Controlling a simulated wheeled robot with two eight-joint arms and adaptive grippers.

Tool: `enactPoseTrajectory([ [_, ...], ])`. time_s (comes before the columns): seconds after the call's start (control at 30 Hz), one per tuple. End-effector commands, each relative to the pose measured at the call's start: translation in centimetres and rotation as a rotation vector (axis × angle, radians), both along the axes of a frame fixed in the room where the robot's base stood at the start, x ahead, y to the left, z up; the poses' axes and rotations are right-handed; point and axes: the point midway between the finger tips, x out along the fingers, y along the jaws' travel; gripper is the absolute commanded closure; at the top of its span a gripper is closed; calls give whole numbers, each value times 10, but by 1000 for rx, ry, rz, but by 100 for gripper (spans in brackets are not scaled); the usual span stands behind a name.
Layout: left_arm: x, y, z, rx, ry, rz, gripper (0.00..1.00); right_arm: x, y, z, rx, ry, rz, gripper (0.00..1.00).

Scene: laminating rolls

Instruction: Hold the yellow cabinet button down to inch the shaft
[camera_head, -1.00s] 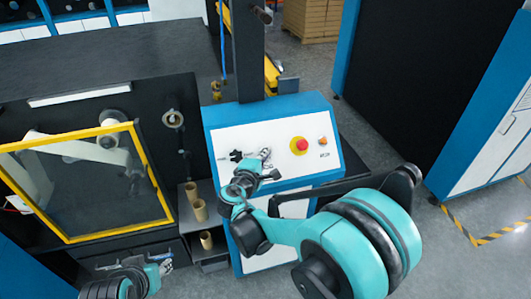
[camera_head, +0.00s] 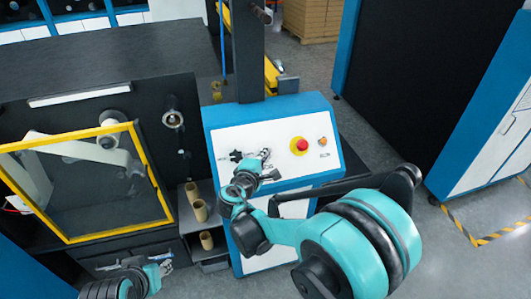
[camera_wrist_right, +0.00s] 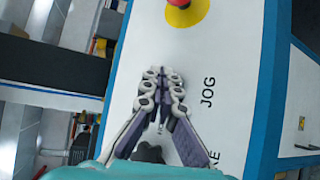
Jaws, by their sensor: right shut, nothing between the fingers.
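The cabinet's white panel (camera_head: 275,135) faces up in the head view. My right gripper (camera_head: 266,153) is shut and empty, its fingertips at the panel between the black star knob (camera_head: 236,155) and the red stop button (camera_head: 302,145). In the right wrist view the closed fingers (camera_wrist_right: 163,76) lie beside the "JOG" label (camera_wrist_right: 208,92). No yellow button shows by that label; the fingers cover the area, and I cannot tell whether they touch or press anything. My left gripper (camera_head: 165,267) is at the lower left, too small to read its opening.
The red stop button on its yellow ring (camera_wrist_right: 186,12) is beyond the fingertips in the wrist view. A small orange button (camera_head: 323,141) is at the panel's right. Left of the cabinet are a yellow-framed window (camera_head: 140,140) and cardboard cores (camera_head: 199,210).

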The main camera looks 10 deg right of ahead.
Motion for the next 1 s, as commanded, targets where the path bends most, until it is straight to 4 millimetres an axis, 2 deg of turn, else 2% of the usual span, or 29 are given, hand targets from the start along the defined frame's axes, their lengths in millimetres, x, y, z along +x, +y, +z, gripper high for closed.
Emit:
enactPoseTrajectory([
  [0.2, 0, 0, -8, 0, 0, 0, 60, 5, 0, -6, 0, 0, -1, 100],
  [1.0, 0, 0, -11, 0, 0, 0, 60, 9, 0, -9, 0, 0, 0, 100],
])
